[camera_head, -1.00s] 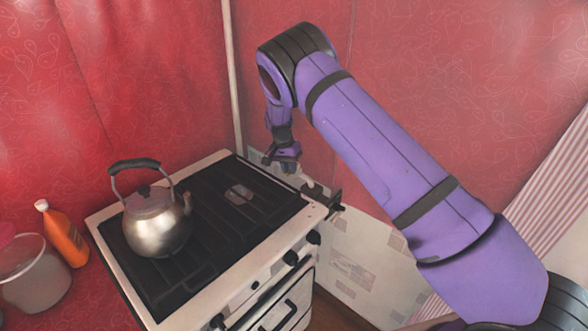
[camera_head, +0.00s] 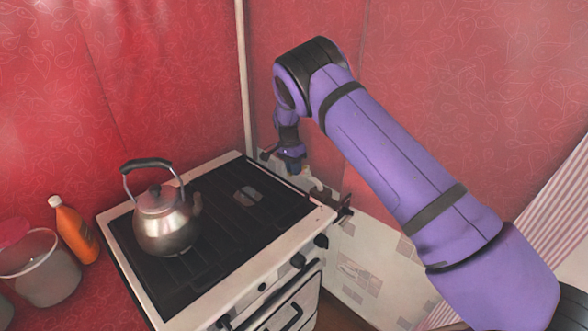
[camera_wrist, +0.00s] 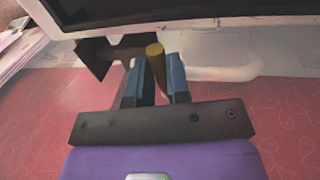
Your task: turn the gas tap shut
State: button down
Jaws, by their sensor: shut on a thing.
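The gas tap shows in the wrist view as a brass-yellow rounded piece (camera_wrist: 155,52) between the two blue-grey fingers of my gripper (camera_wrist: 156,72). My gripper is shut on it. A dark bar and block lie just left of the brass piece.
The stove (camera_head: 318,218) stands left of and in front of my gripper, with a metal kettle (camera_head: 167,229) on its top. An orange bottle (camera_head: 76,235) and a clear bucket (camera_head: 45,275) are at the far left. A white pipe (camera_wrist: 215,71) runs beside the tap.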

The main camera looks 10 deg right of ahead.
jog(key=c, duration=1.1)
grip_release()
jog(key=shift+r, duration=0.1)
notch_tip(320, 180, up, 10)
jog(key=w+a, duration=0.1)
jog(key=shift+w+r, duration=0.25)
jog(key=shift+w, duration=0.15)
jog(key=shift+r, duration=0.1)
